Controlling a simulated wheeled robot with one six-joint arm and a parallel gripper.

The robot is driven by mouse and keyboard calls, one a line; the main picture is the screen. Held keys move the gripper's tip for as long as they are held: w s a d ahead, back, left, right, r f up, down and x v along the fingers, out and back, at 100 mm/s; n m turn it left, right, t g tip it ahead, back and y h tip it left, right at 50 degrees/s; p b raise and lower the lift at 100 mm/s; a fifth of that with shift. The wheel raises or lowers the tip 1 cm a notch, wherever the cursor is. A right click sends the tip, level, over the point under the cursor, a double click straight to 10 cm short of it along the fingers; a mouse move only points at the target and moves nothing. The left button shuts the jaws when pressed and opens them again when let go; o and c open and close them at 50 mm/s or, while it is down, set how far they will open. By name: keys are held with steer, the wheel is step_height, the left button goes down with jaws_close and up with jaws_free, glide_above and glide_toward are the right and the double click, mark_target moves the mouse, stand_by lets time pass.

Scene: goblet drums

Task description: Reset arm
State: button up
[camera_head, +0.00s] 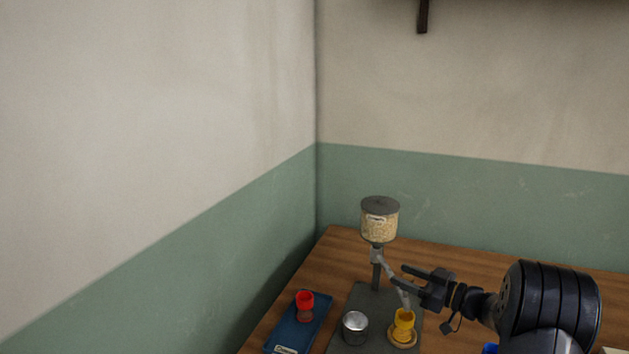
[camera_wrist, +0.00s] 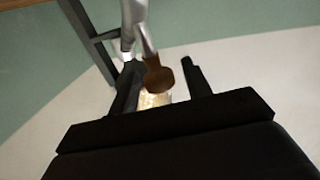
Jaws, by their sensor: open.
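My gripper (camera_head: 401,275) is open above the wooden table, with its fingers pointing left at the stand of a grain dispenser (camera_head: 379,222). In the wrist view my gripper (camera_wrist: 161,68) shows two spread dark fingers. A metal lever with a brown end (camera_wrist: 158,76) appears between or just beyond them; I cannot tell whether they touch. Part of the pale grain-filled jar (camera_wrist: 154,99) shows behind it. A red goblet drum (camera_head: 305,302) stands on a blue mat at the left.
A metal cup (camera_head: 355,326) stands on the grey base plate (camera_head: 372,297) of the dispenser. Walls close in the table (camera_head: 335,250) at the left and back. A dark bracket (camera_head: 423,15) hangs high on the wall. A small blue thing (camera_head: 490,349) shows at the bottom edge.

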steer(key=shift+s+a, duration=0.1)
steer(key=shift+s, duration=0.1)
steer(key=shift+w, duration=0.1)
stand_by(0.4)
steer(key=shift+d, duration=0.3)
steer(key=b+v, duration=0.1)
steer(key=v, duration=1)
steer(key=x, duration=1.1)
steer(key=shift+a+f+p, duration=0.15)
steer(key=shift+a+p, duration=0.15)
steer(key=shift+p, duration=0.1)
steer(key=shift+s+a+m+t+h+b, duration=0.25)
steer(key=shift+a+m+t+h+b, duration=0.25)
steer(key=shift+m+t+h, duration=0.15)
